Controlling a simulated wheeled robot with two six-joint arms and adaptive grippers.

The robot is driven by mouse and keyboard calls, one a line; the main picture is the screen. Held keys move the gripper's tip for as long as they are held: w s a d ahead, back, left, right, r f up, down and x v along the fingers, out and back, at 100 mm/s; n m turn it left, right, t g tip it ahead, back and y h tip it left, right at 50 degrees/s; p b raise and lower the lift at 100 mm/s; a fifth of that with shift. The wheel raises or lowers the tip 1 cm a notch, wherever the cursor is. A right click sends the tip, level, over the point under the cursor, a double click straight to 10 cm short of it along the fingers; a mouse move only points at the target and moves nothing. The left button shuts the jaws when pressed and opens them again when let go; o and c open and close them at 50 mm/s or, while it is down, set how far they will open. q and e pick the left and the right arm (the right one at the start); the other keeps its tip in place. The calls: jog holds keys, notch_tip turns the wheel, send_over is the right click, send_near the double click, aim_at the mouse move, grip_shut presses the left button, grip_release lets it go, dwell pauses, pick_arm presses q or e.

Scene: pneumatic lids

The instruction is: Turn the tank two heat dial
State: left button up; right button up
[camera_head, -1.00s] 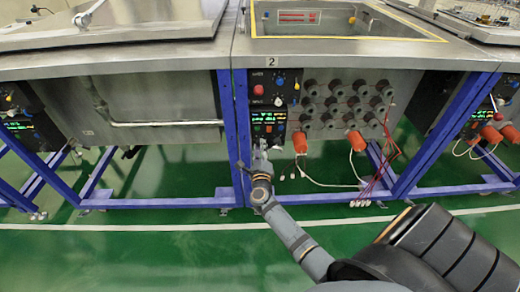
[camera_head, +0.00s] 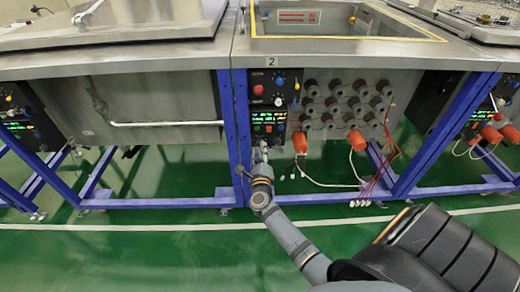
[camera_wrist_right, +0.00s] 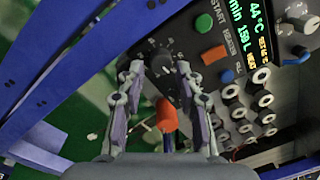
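Tank two's control panel (camera_head: 268,105) is on the front below the plate marked 2. In the right wrist view, a black dial (camera_wrist_right: 162,58) with white scale marks is on the panel, below the lit display (camera_wrist_right: 250,42). My right gripper (camera_wrist_right: 159,72) is open, with one fingertip on each side of the dial as seen from the wrist. I cannot tell whether the fingers touch it. In the head view my right gripper (camera_head: 262,157) is at the panel's lower end and hides the dial there. My left gripper is not in view.
Green (camera_wrist_right: 203,23), orange (camera_wrist_right: 213,54) and blue (camera_wrist_right: 226,76) buttons sit close to the dial. Several sockets and orange plugs (camera_head: 356,140) with cables are right of the panel. A blue frame post (camera_head: 236,125) stands close on the left.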

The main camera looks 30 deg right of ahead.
jog(key=v, duration=1)
jog(key=shift+s+a, duration=0.15)
jog(key=shift+s, duration=0.05)
